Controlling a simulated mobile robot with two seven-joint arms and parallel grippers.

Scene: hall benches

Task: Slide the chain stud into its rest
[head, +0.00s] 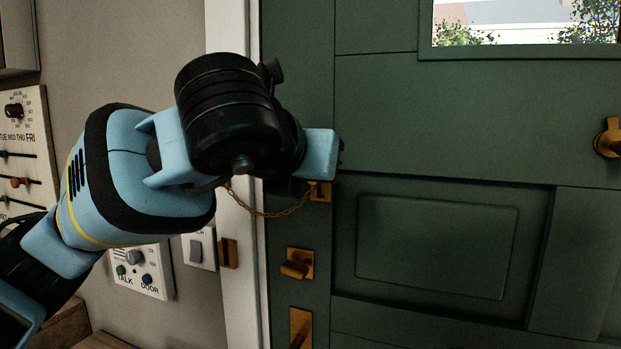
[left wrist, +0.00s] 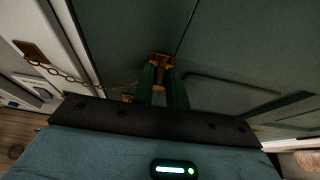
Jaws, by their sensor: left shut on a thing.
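The brass door chain (head: 285,211) hangs in a shallow sag from the door frame to a brass chain plate (head: 322,192) on the green door. My left gripper (head: 325,180) is at that plate, and my wrist hides most of its jaws. In the left wrist view, the gripper's two fingers (left wrist: 162,82) are shut at the brass plate (left wrist: 160,59), and the chain (left wrist: 75,77) runs to them from its frame mount (left wrist: 30,51). The stud is hidden between the fingers, so I cannot tell where it sits in the plate. My right gripper is not in view.
Below the chain are a brass thumb-turn lock (head: 298,264) and a lower brass fitting (head: 301,327). A brass strike (head: 228,253) is on the white frame. An intercom panel (head: 143,272) and a switch (head: 199,249) are on the wall. A brass knob (head: 609,138) is at the right.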

